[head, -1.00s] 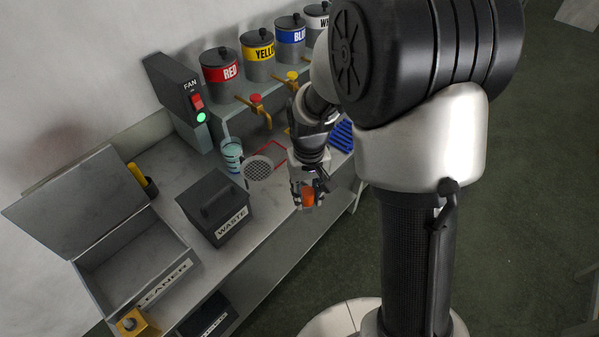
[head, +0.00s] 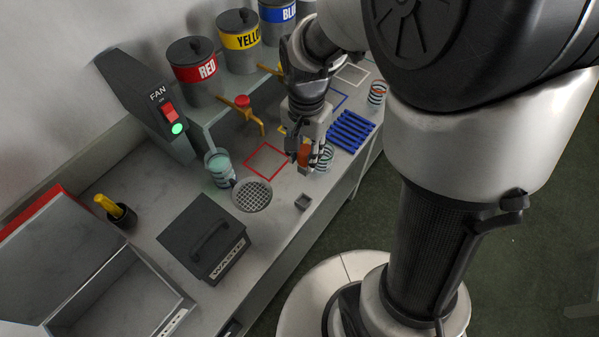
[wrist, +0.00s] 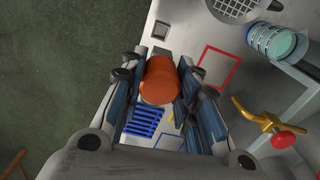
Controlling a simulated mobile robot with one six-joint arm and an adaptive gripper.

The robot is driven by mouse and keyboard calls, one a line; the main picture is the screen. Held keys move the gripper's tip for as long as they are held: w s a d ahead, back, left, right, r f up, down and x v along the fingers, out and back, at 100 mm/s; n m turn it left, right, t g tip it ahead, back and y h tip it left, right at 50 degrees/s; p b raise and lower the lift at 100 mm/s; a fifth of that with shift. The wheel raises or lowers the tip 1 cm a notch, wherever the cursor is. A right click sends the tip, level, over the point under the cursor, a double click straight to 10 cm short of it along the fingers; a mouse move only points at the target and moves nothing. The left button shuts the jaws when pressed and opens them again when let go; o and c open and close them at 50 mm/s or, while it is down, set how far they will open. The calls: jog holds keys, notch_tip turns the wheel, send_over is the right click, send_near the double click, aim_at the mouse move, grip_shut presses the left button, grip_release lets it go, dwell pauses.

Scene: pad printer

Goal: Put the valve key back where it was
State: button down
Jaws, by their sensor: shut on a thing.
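My gripper (head: 304,158) is shut on an orange, round-ended thing (head: 304,152), probably the valve key's handle. It is held above the bench near its front edge, right of the red square outline (head: 267,161). In the wrist view the orange thing (wrist: 160,80) sits between the finger pads of my gripper (wrist: 160,82); its lower end is hidden. A small grey square holder (head: 303,201) stands at the bench's front edge, apart from my gripper; it also shows in the wrist view (wrist: 161,29). I cannot tell what it holds.
Red (head: 193,72) and yellow (head: 239,40) paint tanks with taps stand behind. A coiled-band cup (head: 325,157) is close beside my gripper. A blue slatted rack (head: 350,131) lies right. A round grate (head: 252,195), waste box (head: 205,240) and teal-filled cup (head: 219,168) stand left.

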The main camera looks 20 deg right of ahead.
notch_tip(320, 180, down, 16)
jog(key=b, duration=0.5)
jog(key=shift+w+r, duration=0.1)
jog(key=shift+r, duration=0.05)
jog(key=shift+f+b, duration=0.5)
jog(key=shift+f, duration=0.1)
jog(key=c, duration=1.2)
grip_release()
